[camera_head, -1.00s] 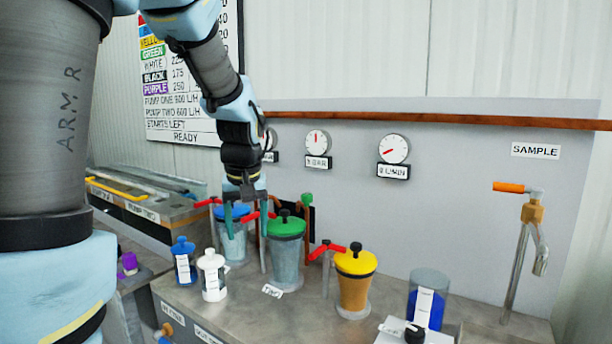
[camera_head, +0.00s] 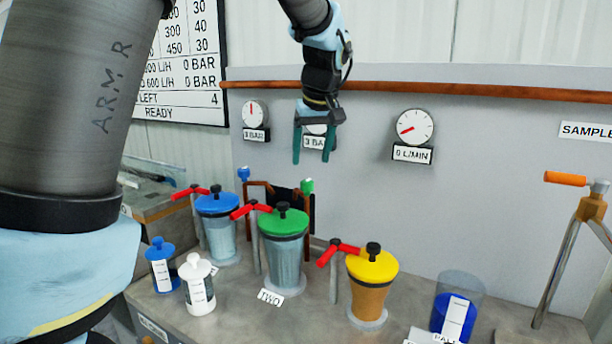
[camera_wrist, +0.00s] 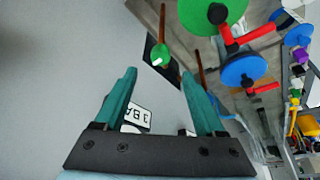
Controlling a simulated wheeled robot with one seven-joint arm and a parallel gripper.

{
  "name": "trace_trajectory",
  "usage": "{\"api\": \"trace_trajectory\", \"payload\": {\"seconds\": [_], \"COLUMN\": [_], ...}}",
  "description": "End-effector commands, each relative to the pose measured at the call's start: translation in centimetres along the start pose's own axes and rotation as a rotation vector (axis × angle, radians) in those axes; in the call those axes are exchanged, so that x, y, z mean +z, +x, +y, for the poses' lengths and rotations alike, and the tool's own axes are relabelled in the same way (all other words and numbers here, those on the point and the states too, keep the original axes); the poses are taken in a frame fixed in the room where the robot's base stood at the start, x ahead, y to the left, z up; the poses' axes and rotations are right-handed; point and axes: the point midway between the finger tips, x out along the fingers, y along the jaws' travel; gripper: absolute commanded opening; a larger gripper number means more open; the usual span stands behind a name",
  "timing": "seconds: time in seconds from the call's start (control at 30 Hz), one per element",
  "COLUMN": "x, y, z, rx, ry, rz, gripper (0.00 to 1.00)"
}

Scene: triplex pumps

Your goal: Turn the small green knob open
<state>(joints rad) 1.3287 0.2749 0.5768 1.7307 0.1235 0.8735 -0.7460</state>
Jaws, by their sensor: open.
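The small green knob (camera_head: 307,186) tops a brown pipe behind the green-lidded canister (camera_head: 283,225). It also shows in the wrist view (camera_wrist: 161,54), ahead of my fingertips and between their lines. My gripper (camera_head: 311,160) is open and empty, with its teal fingers pointing down in front of the wall panel. In the head view its fingertips are a little above the knob; the gripper is not touching it. In the wrist view my gripper (camera_wrist: 160,85) shows both fingers spread wide apart.
A small blue knob (camera_head: 243,174) stands on a pipe to the left. Red-handled valves (camera_head: 250,211) stand beside the blue, green and yellow-lidded (camera_head: 373,266) canisters. Gauges (camera_head: 414,127) and a brown horizontal pipe (camera_head: 420,89) are on the wall panel. A sample tap (camera_head: 590,208) is at right.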

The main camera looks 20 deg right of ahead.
Motion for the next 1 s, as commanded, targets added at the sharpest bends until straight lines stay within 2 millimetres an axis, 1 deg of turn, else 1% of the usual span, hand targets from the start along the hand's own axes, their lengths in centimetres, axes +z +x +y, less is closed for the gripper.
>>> {"api": "trace_trajectory", "payload": {"seconds": [0.03, 0.2, 0.3, 0.4, 0.57, 0.8, 0.87, 1.0], "x": [0.0, 0.0, 0.0, 0.0, 0.0, 0.0, 0.0, 0.0], "y": [1.1, 4.2, 5.6, 6.6, 7.4, 7.4, 7.4, 7.4], "z": [-0.1, -0.1, -0.1, -0.1, -0.1, -0.1, -0.1, -0.1], "rx": [-0.006, -0.005, -0.004, -0.002, 0.000, 0.000, 0.000, 0.000], "ry": [0.000, 0.000, -0.001, 0.000, -0.001, 0.000, 0.000, 0.000], "rz": [-0.003, -0.002, -0.002, -0.001, 0.000, 0.000, 0.000, 0.000], "gripper": [0.72, 0.72, 0.72, 0.72, 0.72, 0.72, 0.66, 0.50]}}
